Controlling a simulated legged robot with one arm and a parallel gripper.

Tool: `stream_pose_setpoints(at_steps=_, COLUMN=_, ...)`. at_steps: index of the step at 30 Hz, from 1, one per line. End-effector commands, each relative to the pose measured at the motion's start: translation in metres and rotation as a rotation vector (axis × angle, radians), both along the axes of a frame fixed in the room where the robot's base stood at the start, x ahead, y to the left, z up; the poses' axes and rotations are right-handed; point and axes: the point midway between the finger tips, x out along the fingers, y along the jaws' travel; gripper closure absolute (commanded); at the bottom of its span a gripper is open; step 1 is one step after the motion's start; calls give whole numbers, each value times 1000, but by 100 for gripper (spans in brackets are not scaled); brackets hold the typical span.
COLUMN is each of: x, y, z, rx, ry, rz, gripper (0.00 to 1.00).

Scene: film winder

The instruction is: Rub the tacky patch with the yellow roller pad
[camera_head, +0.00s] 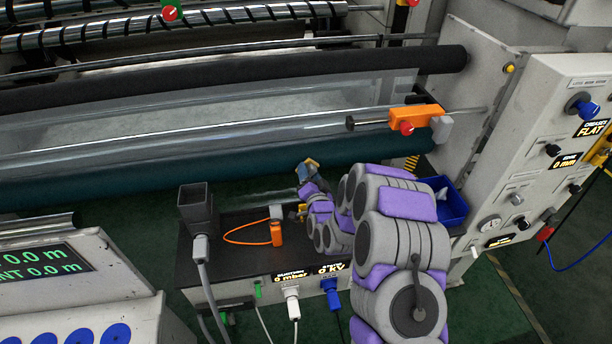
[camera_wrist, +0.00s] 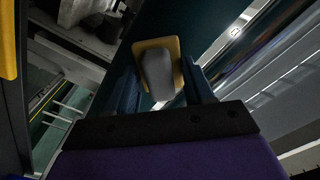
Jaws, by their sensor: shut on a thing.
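My gripper (camera_head: 305,171) is shut on the yellow roller pad (camera_head: 312,163) and holds it up above the dark bench, in front of the teal roller (camera_head: 250,169). In the wrist view, the pad (camera_wrist: 176,49) shows as a yellow slab with a grey handle (camera_wrist: 158,75) between the two blue fingers (camera_wrist: 161,90). The pad looks clear of the roller in the wrist view, but its distance from the clear film (camera_head: 200,125) is hard to judge. I cannot make out a tacky patch in either view.
The bench (camera_head: 230,250) carries a black box (camera_head: 195,208) and an orange corded tool (camera_head: 276,233). A blue bin (camera_head: 449,205) is right of my arm. An orange block (camera_head: 413,117) sits on a rod above. A control panel (camera_head: 545,165) bounds the right, a display console (camera_head: 70,290) the left.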

Motion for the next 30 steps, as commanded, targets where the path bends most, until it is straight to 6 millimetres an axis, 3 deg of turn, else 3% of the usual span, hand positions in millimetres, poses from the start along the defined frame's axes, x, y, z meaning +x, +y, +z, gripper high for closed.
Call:
stream_pose_setpoints(at_steps=7, x=5, y=-21, z=0, rx=0, ry=-1, rz=-1, gripper=72)
stream_pose_setpoints(at_steps=14, x=7, y=-29, z=0, rx=0, ry=0, rz=0, gripper=72)
stream_pose_setpoints(at_steps=20, x=9, y=-25, z=0, rx=0, ry=0, rz=3, gripper=72)
stream_pose_setpoints(at_steps=30, x=4, y=2, z=-1, rx=0, ry=0, rz=6, gripper=72)
